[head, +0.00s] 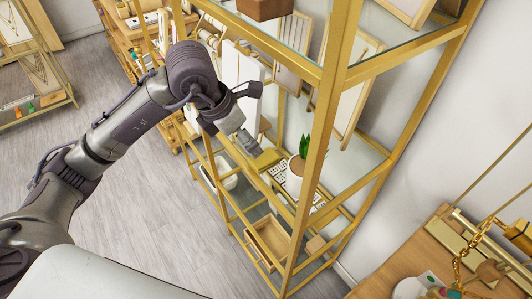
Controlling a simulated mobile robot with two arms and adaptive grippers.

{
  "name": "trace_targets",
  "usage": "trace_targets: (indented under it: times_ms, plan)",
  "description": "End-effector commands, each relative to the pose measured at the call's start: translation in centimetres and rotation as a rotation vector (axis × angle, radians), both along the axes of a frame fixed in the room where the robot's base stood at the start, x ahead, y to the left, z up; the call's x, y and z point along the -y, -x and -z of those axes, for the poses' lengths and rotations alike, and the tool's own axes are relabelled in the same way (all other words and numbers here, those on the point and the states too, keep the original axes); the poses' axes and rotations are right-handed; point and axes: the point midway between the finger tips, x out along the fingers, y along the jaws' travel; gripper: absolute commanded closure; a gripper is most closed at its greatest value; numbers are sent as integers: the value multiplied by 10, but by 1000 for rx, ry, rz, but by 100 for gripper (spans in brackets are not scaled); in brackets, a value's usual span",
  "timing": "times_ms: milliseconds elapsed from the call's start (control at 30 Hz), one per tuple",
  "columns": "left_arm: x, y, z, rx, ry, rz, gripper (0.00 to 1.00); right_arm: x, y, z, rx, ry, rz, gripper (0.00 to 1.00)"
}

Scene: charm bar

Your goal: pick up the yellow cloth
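A small yellow patch, which looks like the yellow cloth (266,158), is on a shelf of the gold-framed rack, left of a potted plant. My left arm reaches in from the left, and its gripper (250,146) is inside the rack, pointing down right at the yellow patch. The fingertips are right at the cloth's upper left edge. They are small and partly hidden, so I cannot tell whether they touch or grip it. My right gripper is not in view.
The rack's gold post (325,110) and shelf bars stand close around my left gripper. A wooden tray (268,242) is lower down. A wooden counter (415,262) is at lower right. The floor at left is clear.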

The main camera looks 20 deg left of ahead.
Motion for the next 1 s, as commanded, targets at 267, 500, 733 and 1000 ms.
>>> trace_targets:
  times_ms: [267,500,733,1000]
  plan:
    - [12,-15,44,-4,3,0,19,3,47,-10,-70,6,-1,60]
    - [15,-20,60,-5,4,0,19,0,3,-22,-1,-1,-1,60]
    - [22,-31,92,-5,4,0,19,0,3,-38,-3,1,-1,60]
    - [23,-34,102,0,3,1,19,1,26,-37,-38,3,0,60]
